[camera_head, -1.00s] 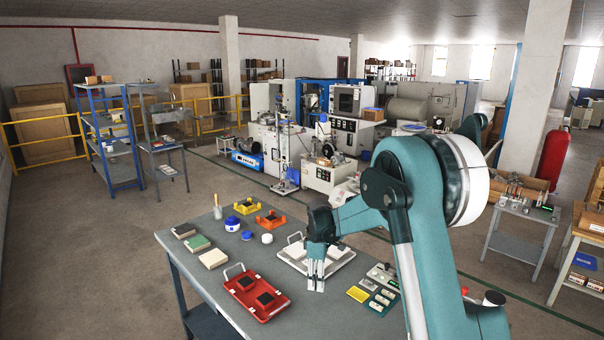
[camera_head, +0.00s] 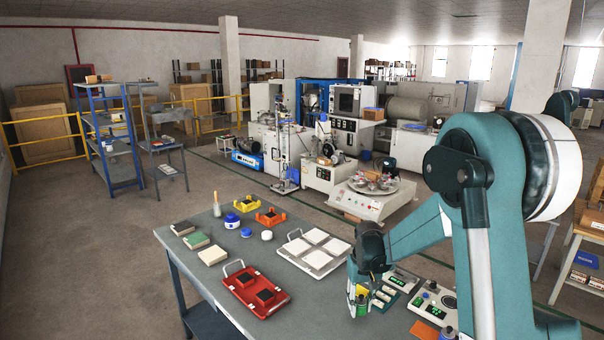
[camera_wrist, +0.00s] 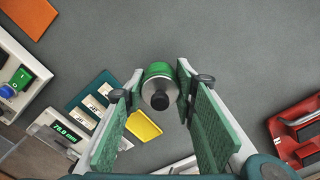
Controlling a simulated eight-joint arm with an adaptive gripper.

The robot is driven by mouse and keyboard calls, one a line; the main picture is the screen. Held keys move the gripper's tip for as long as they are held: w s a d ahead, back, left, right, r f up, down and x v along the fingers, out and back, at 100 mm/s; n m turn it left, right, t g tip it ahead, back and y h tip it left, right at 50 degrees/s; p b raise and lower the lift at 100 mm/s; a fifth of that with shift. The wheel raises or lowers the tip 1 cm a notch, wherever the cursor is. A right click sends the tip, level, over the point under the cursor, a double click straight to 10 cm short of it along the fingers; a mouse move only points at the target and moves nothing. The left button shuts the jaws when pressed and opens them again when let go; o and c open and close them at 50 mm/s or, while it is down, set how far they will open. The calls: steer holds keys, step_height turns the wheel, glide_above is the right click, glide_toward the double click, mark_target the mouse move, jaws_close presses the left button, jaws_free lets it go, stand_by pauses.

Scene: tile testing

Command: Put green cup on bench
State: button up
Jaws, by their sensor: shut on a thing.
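In the wrist view, the green cup (camera_wrist: 160,69) is a short cylinder with a green band, a grey metal part and a dark knob facing the camera. My gripper (camera_wrist: 159,81) has one finger on each side of the cup and is shut on it. In the head view, my gripper (camera_head: 360,303) is over the right part of the grey bench (camera_head: 315,300), beside the devices. The cup is too small there to make out clearly. I cannot tell whether the cup touches the bench.
A white tray of tiles (camera_head: 289,249) and a red tray (camera_head: 237,291) lie left of my gripper. A yellow card (camera_wrist: 144,126), a dark green board (camera_wrist: 88,92) and an orange card (camera_wrist: 24,15) are nearby. White devices (camera_head: 431,303) stand at right. Bare bench shows between these.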

steer(key=shift+s+d+f+m, duration=0.25)
steer(key=shift+s+d+m, duration=0.35)
steer(key=shift+d+m, duration=0.1)
steer(key=shift+a, duration=0.1)
